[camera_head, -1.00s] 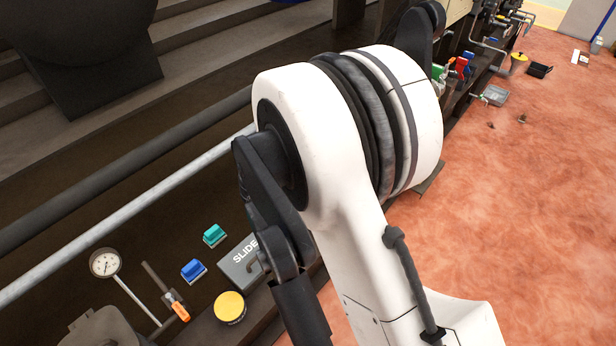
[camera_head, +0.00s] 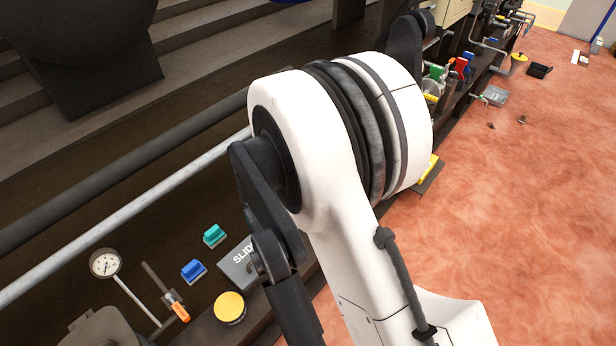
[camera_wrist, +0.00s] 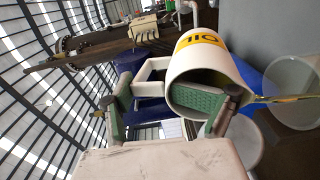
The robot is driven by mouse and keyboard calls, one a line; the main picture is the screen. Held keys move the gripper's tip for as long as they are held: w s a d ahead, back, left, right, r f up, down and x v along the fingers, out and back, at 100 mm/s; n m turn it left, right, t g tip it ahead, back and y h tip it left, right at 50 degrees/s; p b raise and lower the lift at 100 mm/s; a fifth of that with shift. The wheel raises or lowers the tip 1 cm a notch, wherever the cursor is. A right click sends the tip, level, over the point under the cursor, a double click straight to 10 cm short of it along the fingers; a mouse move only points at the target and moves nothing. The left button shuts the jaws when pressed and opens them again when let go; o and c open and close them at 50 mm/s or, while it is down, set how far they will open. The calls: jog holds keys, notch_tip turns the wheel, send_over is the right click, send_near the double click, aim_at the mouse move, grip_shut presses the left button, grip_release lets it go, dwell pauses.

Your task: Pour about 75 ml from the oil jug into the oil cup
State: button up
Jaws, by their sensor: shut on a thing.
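In the wrist view the white oil jug (camera_wrist: 196,62) with a yellow label lies tilted well over. My gripper (camera_wrist: 165,118) is shut on the jug, its green-padded fingers around the handle side; the exact contact is partly hidden. A thin yellow stream of oil (camera_wrist: 285,99) leaves the jug's lip toward the picture's right. A translucent round vessel (camera_wrist: 292,135), which looks like the oil cup, shows at the right edge beside the stream. I cannot tell its oil level or where the stream lands. The head view shows neither the jug nor my gripper.
In the head view a dial gauge (camera_head: 105,263), a blue block (camera_head: 193,271), a teal block (camera_head: 214,235), a yellow-topped round tin (camera_head: 230,307) and a grey box marked SLIDE (camera_head: 240,262) stand at the lower left. Coloured items (camera_head: 462,66) crowd the bench behind my arm. The reddish floor is mostly clear.

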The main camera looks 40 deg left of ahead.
jog(key=shift+s+r+t, duration=0.35)
jog(key=shift+s+t, duration=0.25)
jog(key=shift+t, duration=0.4)
dwell(1.0)
jog(key=shift+w+d+f+g, duration=0.1)
jog(key=shift+w+f+g, duration=0.05)
jog(key=shift+w+g, duration=0.4)
jog(key=shift+w+f+g, duration=0.15)
jog(key=shift+w+g, duration=0.25)
jog(key=shift+g, duration=0.25)
jog(key=shift+w+f+g, duration=0.35)
jog(key=shift+g, duration=0.15)
jog(key=shift+w+p, duration=0.1)
jog(key=shift+p, duration=0.2)
